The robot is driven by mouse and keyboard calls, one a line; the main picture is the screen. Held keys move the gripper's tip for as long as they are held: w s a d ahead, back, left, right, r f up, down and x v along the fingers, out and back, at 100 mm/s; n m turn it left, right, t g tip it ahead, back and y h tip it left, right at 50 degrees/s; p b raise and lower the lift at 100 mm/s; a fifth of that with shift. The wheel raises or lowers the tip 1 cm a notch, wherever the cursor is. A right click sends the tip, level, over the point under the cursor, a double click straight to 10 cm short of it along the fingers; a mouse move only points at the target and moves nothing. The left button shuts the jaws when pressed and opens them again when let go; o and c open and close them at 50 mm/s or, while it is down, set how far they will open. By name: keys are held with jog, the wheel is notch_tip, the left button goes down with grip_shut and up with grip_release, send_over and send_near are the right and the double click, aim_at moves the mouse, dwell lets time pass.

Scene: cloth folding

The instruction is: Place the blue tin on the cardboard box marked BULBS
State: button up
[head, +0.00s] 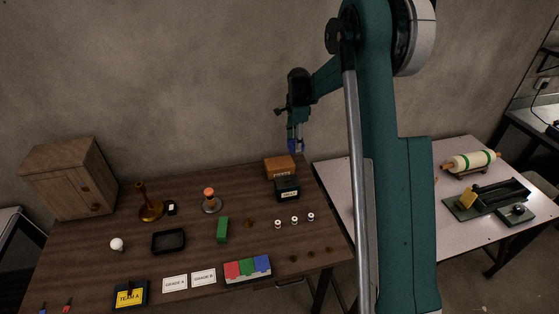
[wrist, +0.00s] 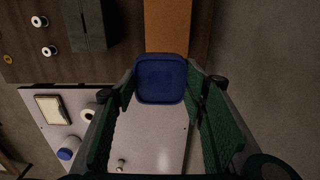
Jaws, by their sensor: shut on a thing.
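A blue tin (head: 292,145) is held between the fingers of my gripper (head: 296,134), up in the air above the back right of the brown table. In the wrist view the tin (wrist: 160,79) shows as a rounded blue square between the two green fingers. The orange-brown cardboard box (head: 280,168) stands at the table's back right corner, below the tin; its lettering is too small to read surely. In the wrist view the box (wrist: 168,28) extends past the tin, which overlaps its near end in the picture. The tin is apart from the box in the head view.
A black labelled box (head: 287,190) stands just in front of the cardboard box. Several small spools (head: 294,220) lie nearby. A green block (head: 223,230), black tray (head: 168,241) and wooden cabinet (head: 72,180) are farther left. A pale table (head: 430,237) adjoins on the right.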

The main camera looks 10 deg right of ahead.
jog(key=r+p, duration=0.1)
jog(key=r, duration=0.1)
send_over(279, 163)
jog(key=shift+d, duration=0.1)
jog(key=shift+f, duration=0.1)
jog(key=shift+f, duration=3.05)
jog(key=shift+f, duration=0.15)
jog(key=shift+f, duration=1.75)
jog(key=shift+f, duration=0.1)
jog(key=o, duration=1)
jog(key=shift+o, duration=0.2)
